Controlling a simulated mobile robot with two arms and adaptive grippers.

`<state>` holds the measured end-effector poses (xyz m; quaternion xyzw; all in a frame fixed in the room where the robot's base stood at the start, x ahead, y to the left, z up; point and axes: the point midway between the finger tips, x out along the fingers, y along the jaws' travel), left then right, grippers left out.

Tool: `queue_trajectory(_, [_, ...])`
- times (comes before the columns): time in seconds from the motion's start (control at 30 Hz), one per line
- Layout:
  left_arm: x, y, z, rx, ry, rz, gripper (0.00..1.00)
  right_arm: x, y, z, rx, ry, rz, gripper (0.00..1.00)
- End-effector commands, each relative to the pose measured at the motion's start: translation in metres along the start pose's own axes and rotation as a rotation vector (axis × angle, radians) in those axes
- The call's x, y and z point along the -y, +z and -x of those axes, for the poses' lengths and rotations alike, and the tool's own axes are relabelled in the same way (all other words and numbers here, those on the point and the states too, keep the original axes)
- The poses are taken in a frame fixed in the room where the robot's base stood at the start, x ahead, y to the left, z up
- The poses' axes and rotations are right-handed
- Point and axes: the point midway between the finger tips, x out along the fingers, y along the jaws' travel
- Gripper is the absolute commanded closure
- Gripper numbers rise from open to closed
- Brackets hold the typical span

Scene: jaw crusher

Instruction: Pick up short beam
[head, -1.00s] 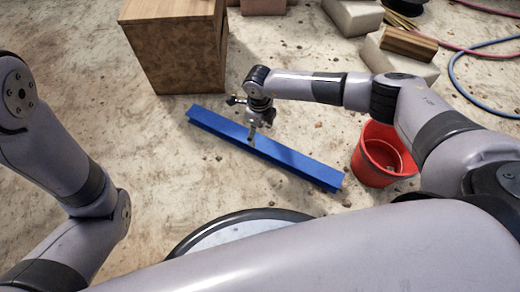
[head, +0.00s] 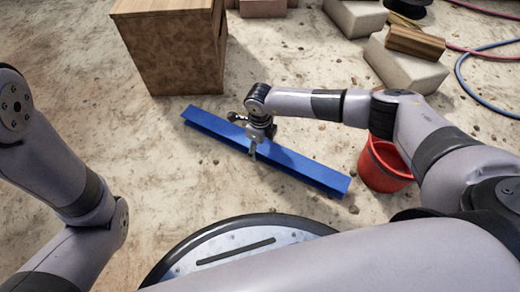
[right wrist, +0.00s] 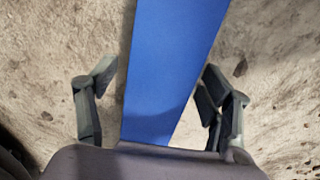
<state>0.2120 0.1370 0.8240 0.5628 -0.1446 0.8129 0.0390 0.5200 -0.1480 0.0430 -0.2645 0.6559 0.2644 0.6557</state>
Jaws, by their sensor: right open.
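The short beam (head: 300,166) is a blue metal beam lying on the dirty floor, slanting from upper left to lower right in the head view. My right gripper (head: 253,150) is over the middle of the beam, pointing down. In the right wrist view the beam (right wrist: 168,70) runs between the two open fingers of my right gripper (right wrist: 155,92), one on each side with gaps showing. The fingers are not closed on it. My left arm shows at the left of the head view, but its gripper is out of view.
A wooden box (head: 178,55) stands behind the beam's left end. A red bucket (head: 384,168) stands near its right end. Pale blocks (head: 400,66), a wooden block (head: 415,41) and hoses (head: 478,75) lie at the upper right. Floor in front of the beam is clear.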

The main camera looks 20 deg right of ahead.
Motion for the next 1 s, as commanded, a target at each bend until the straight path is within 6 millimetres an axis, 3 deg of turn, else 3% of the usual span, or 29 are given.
queue_trajectory(1.0, [0.0004,0.0006,-0.0005,0.001,0.000,-0.001,0.19,0.0004,0.0001,0.0008,0.000,-0.001,0.000,0.91])
